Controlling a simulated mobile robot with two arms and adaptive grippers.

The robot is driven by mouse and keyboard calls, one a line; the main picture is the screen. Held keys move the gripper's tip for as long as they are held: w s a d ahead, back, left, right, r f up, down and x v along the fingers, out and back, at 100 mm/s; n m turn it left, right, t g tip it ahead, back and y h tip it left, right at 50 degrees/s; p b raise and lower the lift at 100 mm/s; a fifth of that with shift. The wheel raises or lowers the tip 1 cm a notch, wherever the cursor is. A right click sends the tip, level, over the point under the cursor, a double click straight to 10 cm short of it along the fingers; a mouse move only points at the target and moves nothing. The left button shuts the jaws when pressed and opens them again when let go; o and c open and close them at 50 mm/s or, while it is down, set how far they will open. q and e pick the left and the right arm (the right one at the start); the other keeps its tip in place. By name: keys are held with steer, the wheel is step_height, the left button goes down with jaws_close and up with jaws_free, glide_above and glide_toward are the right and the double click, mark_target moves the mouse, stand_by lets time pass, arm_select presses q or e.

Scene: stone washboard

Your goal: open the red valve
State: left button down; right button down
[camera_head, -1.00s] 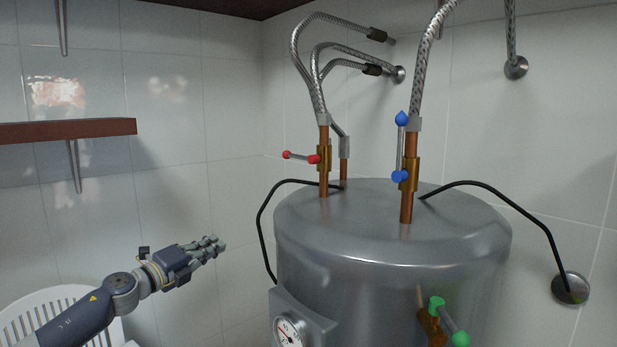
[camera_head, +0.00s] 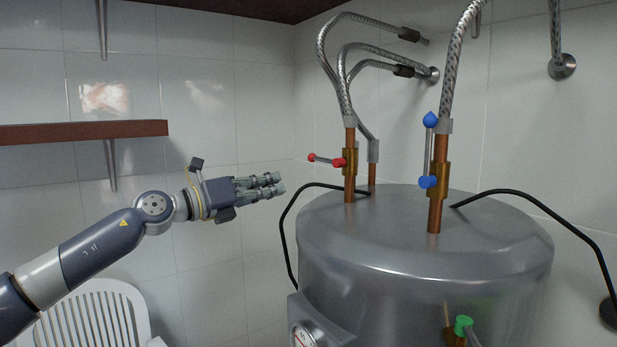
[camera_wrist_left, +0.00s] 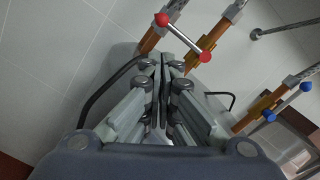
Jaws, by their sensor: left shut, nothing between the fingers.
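The red valve (camera_head: 326,161) is a short metal lever with red ends on a brass body on a copper pipe above the tank. In the head view its lever lies nearly level and sticks out to the left of the pipe. My left gripper (camera_head: 281,186) is shut and empty, to the left of the valve and a little lower, apart from it. In the left wrist view the red valve (camera_wrist_left: 183,38) is at the top, just beyond the shut fingertips (camera_wrist_left: 163,60). My right gripper is not in view.
A grey metal tank (camera_head: 420,270) fills the lower right. A blue valve (camera_head: 428,150) stands upright on another copper pipe, and a green valve (camera_head: 463,326) is low at the front. A black cable (camera_head: 283,225) arcs near my left gripper. A brown shelf (camera_head: 80,132) is on the left wall.

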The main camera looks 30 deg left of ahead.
mark_target(323, 160)
arm_select(q)
steer(key=p+x, duration=0.8)
steer(key=shift+w+r+p, duration=0.25)
steer(key=shift+p, duration=0.05)
steer(key=shift+w+d+f, duration=0.15)
steer(key=shift+w+d, duration=0.2)
steer(key=shift+w, duration=0.35)
